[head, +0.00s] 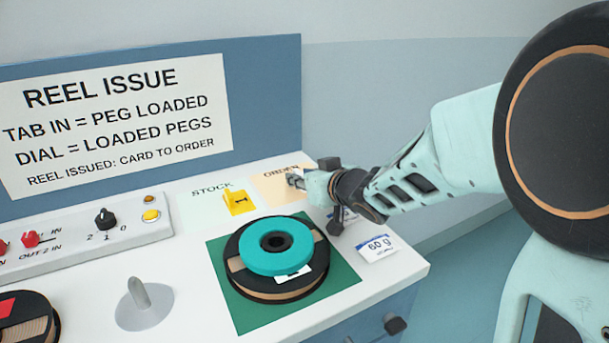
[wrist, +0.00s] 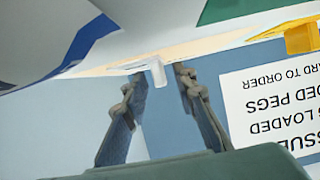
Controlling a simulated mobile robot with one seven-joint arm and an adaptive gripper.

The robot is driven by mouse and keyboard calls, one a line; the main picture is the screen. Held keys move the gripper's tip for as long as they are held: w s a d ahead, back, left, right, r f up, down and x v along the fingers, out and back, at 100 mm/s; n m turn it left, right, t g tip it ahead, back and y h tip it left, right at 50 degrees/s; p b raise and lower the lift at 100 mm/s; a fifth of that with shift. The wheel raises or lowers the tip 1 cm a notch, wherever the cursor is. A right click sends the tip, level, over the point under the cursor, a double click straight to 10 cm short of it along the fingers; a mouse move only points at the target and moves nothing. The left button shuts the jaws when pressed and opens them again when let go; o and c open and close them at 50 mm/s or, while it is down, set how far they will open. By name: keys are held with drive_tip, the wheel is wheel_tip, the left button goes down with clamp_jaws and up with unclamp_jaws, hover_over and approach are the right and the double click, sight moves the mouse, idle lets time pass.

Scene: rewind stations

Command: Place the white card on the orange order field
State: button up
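The orange order field (head: 270,187) is a pale orange patch at the back right of the white worktop; it also shows as a thin strip in the wrist view (wrist: 98,70). My gripper (head: 296,181) is low at its right part. In the wrist view my gripper (wrist: 159,73) has its two fingers apart. A small white piece with a downturned tab, apparently the white card (wrist: 157,73), shows between the fingertips, with a gap on each side. It appears to be at the order field; whether it rests flat there cannot be told. The head view mostly hides it behind my gripper.
A yellow card (head: 238,203) marked 1 stands on the stock field (head: 199,210). A teal-topped reel (head: 262,261) sits on a green mat (head: 345,277). A 60 g label card (head: 378,248) lies right. The blue sign panel (head: 265,100) rises behind; a grey peg (head: 139,295) stands in front.

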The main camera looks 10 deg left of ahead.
drive_tip(key=shift+r, duration=0.3)
drive_tip(key=p+v, duration=0.6)
drive_tip(key=v, duration=0.4)
drive_tip(key=shift+s+d+r, duration=0.15)
drive_tip(key=shift+s+d+r+p, duration=0.1)
drive_tip(key=shift+s+d+p, duration=0.35)
drive_tip(key=shift+s, duration=0.15)
drive_tip(key=shift+w, duration=0.1)
